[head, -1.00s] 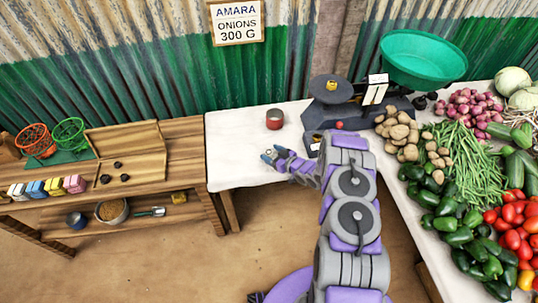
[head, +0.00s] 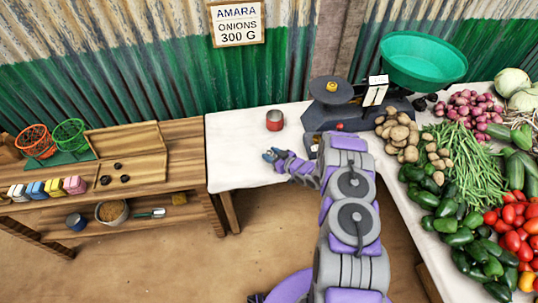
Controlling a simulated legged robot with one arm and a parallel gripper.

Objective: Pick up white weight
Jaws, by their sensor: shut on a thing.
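My gripper (head: 270,155) is over the left part of the white table (head: 232,142), in front of a red tin. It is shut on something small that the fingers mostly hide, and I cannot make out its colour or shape. No white weight shows clearly elsewhere. Small dark weights (head: 118,166) lie in and around the open wooden case (head: 140,171) on the wooden bench at left.
The red tin (head: 275,123) stands behind my gripper. The balance scale (head: 345,115) with its green pan (head: 424,60) stands at the back. Potatoes (head: 398,133) and other vegetables fill the right table. The white table's left part is mostly clear.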

